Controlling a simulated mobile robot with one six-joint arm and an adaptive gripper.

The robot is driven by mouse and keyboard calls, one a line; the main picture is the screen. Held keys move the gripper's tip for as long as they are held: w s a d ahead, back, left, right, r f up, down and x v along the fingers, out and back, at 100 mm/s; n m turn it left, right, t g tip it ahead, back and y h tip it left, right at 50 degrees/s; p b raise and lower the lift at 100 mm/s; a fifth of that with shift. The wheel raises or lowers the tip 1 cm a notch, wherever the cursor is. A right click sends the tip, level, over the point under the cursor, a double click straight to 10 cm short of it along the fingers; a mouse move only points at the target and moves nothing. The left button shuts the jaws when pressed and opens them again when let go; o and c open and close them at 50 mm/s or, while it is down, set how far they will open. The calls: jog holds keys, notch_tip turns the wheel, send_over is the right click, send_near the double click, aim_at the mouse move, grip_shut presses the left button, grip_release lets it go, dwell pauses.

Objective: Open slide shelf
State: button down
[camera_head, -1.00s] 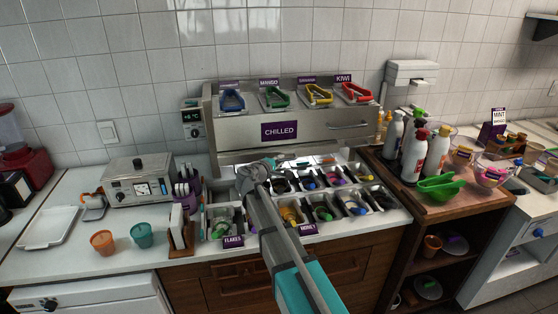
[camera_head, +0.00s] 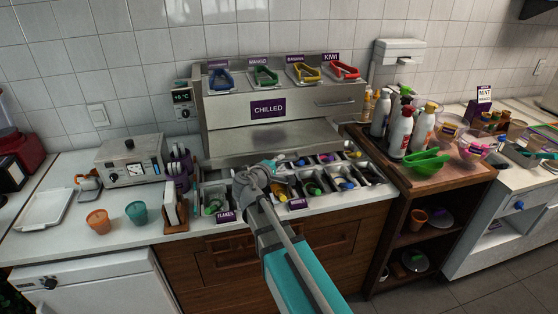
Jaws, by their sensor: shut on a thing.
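The slide shelf (camera_head: 290,136) is a flat grey metal panel below the cabinet front with the purple CHILLED sign (camera_head: 268,107). It is pulled part way out over the rear of the topping bins. My gripper (camera_head: 262,168) is at the shelf's front edge, left of its middle, and is shut on the shelf. My own wrist hides the fingertips and the exact contact.
Topping bins (camera_head: 326,187) with coloured scoops lie in front of and below the shelf. More scoops (camera_head: 307,72) stand on top of the cabinet. Cups (camera_head: 137,212) are on the left counter.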

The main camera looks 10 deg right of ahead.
jog(key=c, duration=0.7)
grip_release()
jog(key=shift+w, duration=0.15)
